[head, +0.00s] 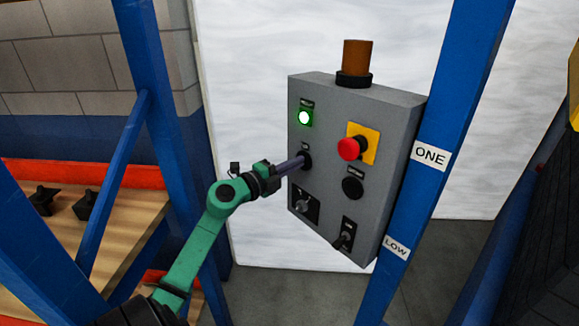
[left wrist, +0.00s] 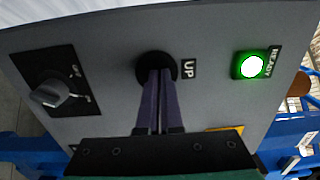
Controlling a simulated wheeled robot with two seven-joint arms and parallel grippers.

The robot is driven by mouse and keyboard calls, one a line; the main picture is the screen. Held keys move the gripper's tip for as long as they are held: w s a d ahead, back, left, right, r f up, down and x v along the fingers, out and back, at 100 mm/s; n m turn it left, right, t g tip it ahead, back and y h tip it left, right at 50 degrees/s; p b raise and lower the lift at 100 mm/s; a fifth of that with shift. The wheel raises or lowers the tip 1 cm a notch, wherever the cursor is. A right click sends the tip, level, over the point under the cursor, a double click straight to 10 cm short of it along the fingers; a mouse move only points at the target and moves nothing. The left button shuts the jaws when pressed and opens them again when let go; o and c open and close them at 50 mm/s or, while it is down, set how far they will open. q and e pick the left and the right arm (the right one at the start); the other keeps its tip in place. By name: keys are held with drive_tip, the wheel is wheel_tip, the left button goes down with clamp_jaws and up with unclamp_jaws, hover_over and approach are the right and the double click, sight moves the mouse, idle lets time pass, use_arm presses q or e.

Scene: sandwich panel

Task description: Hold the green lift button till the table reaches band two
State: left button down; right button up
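A grey control panel (head: 331,118) hangs by a blue post. My left gripper (head: 301,161) has its purple fingers together, with nothing between them. Their tips are at the dark round button marked UP (head: 308,162), which also shows in the left wrist view (left wrist: 155,60); the tips seem to touch it, but how far it is pressed I cannot tell. This button looks black, not green. The lit green lamp (head: 304,118) above it is marked READY in the left wrist view (left wrist: 250,66). Band signs ONE (head: 430,154) and LOW (head: 396,248) are on the post. I cannot make out the lift table. My right gripper is not in view.
The panel also carries a red mushroom button (head: 349,149) on a yellow plate, a black button (head: 352,187), a rotary selector (head: 303,204) and a switch (head: 344,236). An orange beacon (head: 357,58) stands on top. A wooden shelf (head: 128,228) and blue frame are at left.

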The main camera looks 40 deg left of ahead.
use_arm(q)
drive_tip(key=s+a+f+b, duration=0.1)
drive_tip(key=s+a+f, duration=0.1)
drive_tip(key=s, duration=1.3)
drive_tip(key=w+a+f+n+g+y+b, duration=0.1)
drive_tip(key=f+n, duration=0.5)
drive_tip(key=f, duration=0.8)
drive_tip(key=w+a+f+n+g+y, duration=0.2)
drive_tip(key=f+n, duration=0.5)
drive_tip(key=f, duration=0.7)
drive_tip(key=shift+a+f+y+b, duration=0.15)
drive_tip(key=shift+a+y+b, duration=0.2)
drive_tip(key=shift+a+y, duration=0.7)
drive_tip(key=shift+d, duration=0.2)
